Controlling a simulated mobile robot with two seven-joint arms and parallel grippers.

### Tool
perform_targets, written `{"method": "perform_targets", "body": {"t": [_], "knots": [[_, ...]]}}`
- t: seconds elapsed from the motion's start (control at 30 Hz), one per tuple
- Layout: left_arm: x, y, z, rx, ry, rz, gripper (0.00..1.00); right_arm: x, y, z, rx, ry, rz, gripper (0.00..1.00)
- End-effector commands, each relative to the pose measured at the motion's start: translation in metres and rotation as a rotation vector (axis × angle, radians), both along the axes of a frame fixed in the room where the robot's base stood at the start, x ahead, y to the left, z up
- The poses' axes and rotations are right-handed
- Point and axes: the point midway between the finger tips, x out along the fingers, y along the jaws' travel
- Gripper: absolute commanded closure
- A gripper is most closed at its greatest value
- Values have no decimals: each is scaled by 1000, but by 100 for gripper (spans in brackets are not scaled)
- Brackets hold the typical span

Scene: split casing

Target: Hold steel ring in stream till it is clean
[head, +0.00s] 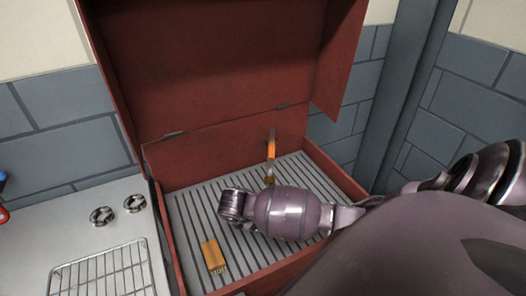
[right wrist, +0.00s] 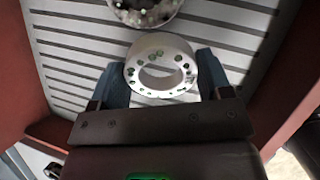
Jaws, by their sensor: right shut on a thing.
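In the right wrist view, my right gripper (right wrist: 161,66) has its two blue fingers shut on the sides of a pale steel ring (right wrist: 159,46). The ring shows dark spots and several green specks on its face, and its open centre shows the slatted floor. In the head view my right arm reaches in from the right over the casing; the held ring and fingers are hidden there. An orange nozzle (head: 270,149) points down from the back wall of the red casing (head: 205,158). No stream can be made out. My left gripper is not in view.
A round speckled thing (right wrist: 143,10), partly cut off, is just beyond the held ring. An orange labelled block (head: 212,255) is on the slatted floor (head: 190,228). Two small round metal things (head: 134,203) and a wire rack (head: 100,272) are on the white counter at left.

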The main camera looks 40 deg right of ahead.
Motion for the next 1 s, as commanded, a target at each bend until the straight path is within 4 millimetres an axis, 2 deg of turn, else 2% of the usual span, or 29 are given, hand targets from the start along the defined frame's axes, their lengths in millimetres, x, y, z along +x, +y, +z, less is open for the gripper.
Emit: {"method": "perform_targets", "body": {"t": [0.47, 1.0], "knots": [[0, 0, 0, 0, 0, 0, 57, 0, 2, 2, 0, -2, 1, 66], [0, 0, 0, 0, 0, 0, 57, -8, 33, 28, 1, -3, 2, 66]]}}
